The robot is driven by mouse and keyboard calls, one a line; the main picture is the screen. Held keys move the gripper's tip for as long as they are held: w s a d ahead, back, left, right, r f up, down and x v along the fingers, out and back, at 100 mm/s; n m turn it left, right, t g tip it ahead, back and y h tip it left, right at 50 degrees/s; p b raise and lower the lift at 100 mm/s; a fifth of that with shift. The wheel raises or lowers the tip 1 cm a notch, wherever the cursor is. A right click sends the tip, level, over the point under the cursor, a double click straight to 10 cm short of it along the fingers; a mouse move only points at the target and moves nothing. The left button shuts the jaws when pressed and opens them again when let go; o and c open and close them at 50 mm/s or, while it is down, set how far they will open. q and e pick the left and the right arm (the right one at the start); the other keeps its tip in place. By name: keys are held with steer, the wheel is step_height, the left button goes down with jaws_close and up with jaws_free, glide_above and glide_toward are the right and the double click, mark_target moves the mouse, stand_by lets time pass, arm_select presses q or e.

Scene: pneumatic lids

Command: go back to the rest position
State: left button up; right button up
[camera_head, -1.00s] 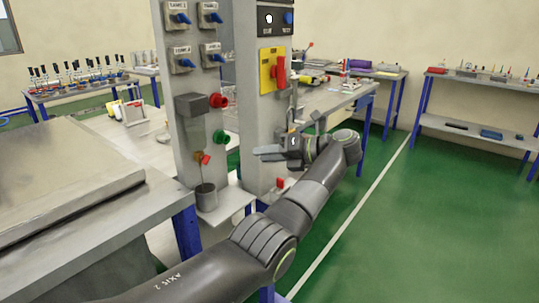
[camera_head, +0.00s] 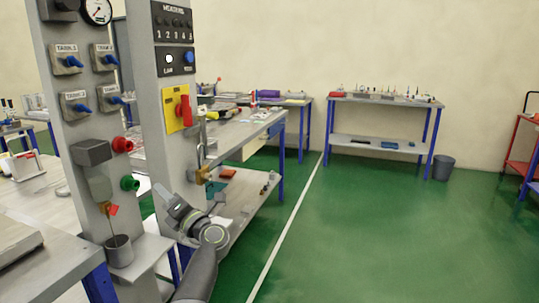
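My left gripper (camera_head: 172,203) is in the lower left part of the head view, at the end of my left arm, which comes up from the bottom edge. It is in front of the lower part of the grey control panel's right post (camera_head: 157,130). It is seen at a slant, and the gap between its fingers is not clear. I see nothing held in it. My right gripper is not in view.
The panel carries blue tank switches (camera_head: 75,62), a red switch on a yellow plate (camera_head: 184,111), a red knob (camera_head: 122,145) and a grey cup (camera_head: 119,251). A workbench (camera_head: 249,130) stands behind. Green floor (camera_head: 370,220) on the right is open.

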arm_select(q)
steer(key=s+d+f+m+t+h, duration=0.1)
steer(key=s+d+f+m+h, duration=0.2)
steer(key=s+f+m+h, duration=1.05)
steer(key=s+d+f+m+t+h, duration=0.1)
steer(key=s+d+f+m+h, duration=0.2)
steer(key=s+f+m+h, duration=1.1)
steer(key=s+a+f+m+g+y, duration=0.1)
steer(key=s+a+m+g+y, duration=0.2)
steer(key=s, duration=0.5)
steer(key=s+a+f+m+g+y, duration=0.2)
steer(key=s+a+g+y, duration=0.1)
steer(key=s+g+y, duration=0.3)
steer(key=s+a+f+m+g+y, duration=0.1)
steer(key=s+a+m+g+y, duration=0.15)
steer(key=s, duration=0.65)
step_height(320, 180, down, 22)
steer(key=a+g+p, duration=0.1)
steer(key=a+p, duration=0.1)
steer(key=p, duration=0.2)
steer(key=s+d+f+g+p, duration=0.1)
steer(key=s+f+p, duration=0.1)
steer(key=s+f, duration=1)
steer(key=s, duration=0.2)
steer(key=shift+s+p, duration=0.3)
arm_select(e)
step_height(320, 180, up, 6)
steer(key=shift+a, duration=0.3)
